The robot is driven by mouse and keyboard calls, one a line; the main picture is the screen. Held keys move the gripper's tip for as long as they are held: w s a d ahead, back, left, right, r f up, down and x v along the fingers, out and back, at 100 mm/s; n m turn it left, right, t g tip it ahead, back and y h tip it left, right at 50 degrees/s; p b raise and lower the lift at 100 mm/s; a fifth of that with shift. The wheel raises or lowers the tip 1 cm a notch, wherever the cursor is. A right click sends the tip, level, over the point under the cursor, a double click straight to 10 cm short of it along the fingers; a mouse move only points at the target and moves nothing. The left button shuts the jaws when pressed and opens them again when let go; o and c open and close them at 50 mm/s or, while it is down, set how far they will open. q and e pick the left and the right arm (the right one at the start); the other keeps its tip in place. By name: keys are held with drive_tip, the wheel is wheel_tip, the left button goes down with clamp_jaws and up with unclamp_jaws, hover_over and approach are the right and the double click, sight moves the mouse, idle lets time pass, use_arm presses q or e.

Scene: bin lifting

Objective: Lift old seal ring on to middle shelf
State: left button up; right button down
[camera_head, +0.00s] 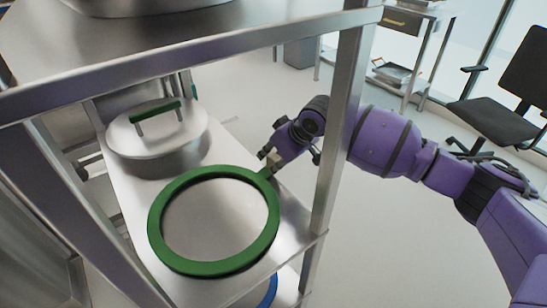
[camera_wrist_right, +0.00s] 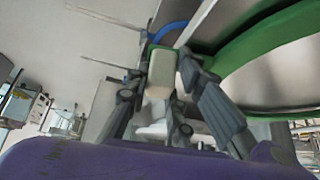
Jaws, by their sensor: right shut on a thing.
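The green seal ring (camera_head: 160,226) is over the middle shelf (camera_head: 127,195), in front of the lidded pot. It looks roughly level; I cannot tell whether it rests on the shelf or hovers just above it. My right gripper (camera_head: 268,165) reaches in from the right, past the shelf post, to the ring's far right edge. In the right wrist view the gripper (camera_wrist_right: 165,85) is shut on a pale block at the edge of the green ring (camera_wrist_right: 265,42). My left gripper is not in view.
A steel post (camera_head: 340,120) and top rail (camera_head: 190,48) frame the shelf. A blue rim (camera_head: 268,291) shows below. A black chair (camera_head: 500,110) stands at the right.

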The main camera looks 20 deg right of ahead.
drive_tip(key=shift+s+f, duration=0.2)
drive_tip(key=shift+f, duration=0.25)
drive_tip(key=shift+s+f, duration=0.2)
drive_tip(key=shift+f, duration=0.25)
idle(0.8)
drive_tip(key=c, duration=1.5)
unclamp_jaws()
drive_tip(key=shift+o, duration=0.2)
drive_tip(key=shift+w+f, duration=0.2)
drive_tip(key=shift+w, duration=0.1)
drive_tip(key=shift+r, duration=0.1)
drive_tip(key=shift+d, duration=0.15)
drive_tip(key=shift+s+d+r, duration=0.1)
drive_tip(key=shift+s+r, duration=0.05)
drive_tip(key=shift+r, duration=0.1)
drive_tip(key=v, duration=1.1)
drive_tip(key=shift+r, duration=0.5)
